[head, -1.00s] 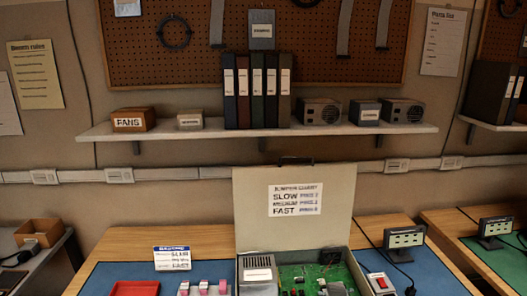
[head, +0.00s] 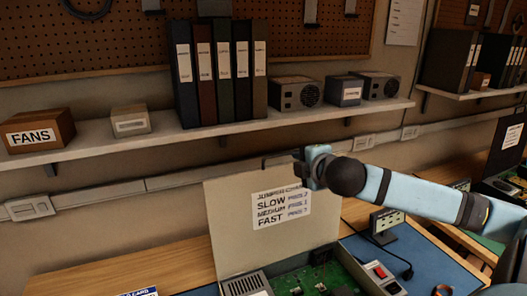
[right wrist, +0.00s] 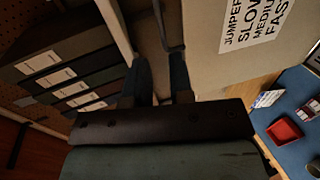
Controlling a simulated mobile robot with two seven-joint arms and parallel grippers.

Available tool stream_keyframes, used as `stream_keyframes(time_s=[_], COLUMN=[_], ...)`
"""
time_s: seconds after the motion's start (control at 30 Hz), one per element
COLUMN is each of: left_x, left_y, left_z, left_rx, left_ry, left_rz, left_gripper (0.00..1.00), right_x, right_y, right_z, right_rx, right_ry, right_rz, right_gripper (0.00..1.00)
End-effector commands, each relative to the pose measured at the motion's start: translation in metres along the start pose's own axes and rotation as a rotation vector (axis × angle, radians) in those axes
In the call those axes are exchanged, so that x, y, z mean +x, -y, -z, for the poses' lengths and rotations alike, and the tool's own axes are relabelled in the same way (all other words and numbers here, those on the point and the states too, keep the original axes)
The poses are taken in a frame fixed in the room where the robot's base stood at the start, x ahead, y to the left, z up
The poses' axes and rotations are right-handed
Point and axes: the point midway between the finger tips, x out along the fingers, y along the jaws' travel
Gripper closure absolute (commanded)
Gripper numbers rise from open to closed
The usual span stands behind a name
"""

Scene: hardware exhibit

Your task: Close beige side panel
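The beige side panel (head: 232,215) stands raised, tilted back behind the open computer case (head: 350,268). A white jumper chart is on its face, and a dark handle (head: 275,161) shows at its top edge. My right gripper (head: 303,168) is at the top edge of the panel, near its right corner and beside the handle. In the right wrist view the panel (right wrist: 208,72) is on the right. There the two fingers (right wrist: 160,75) are apart, with a gap between them, close to the panel's edge. Whether they touch it I cannot tell. My left gripper is out of view.
A shelf (head: 140,142) with binders (head: 220,70), boxes and fan units runs along the wall above the panel. A power switch box (head: 380,276) and a small display (head: 387,221) stand right of the case. A red tray (right wrist: 284,131) lies on the blue mat.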

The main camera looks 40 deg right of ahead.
Motion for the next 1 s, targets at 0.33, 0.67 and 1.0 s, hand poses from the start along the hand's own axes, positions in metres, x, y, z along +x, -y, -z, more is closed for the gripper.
stream_keyframes(time_s=[0.33,0.67,1.0], left_x=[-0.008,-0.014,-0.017], left_y=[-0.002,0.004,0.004], left_z=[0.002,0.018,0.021], left_rx=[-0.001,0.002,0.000], left_ry=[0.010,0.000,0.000], left_rz=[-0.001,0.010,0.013], left_gripper=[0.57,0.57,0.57], right_x=[0.044,0.106,0.135], right_y=[-0.003,-0.003,0.001], right_z=[-0.001,0.000,0.000], right_rx=[0.006,0.006,0.002], right_ry=[0.002,0.002,0.000], right_rz=[-0.001,0.000,0.001], right_gripper=[0.79,0.79,0.79])
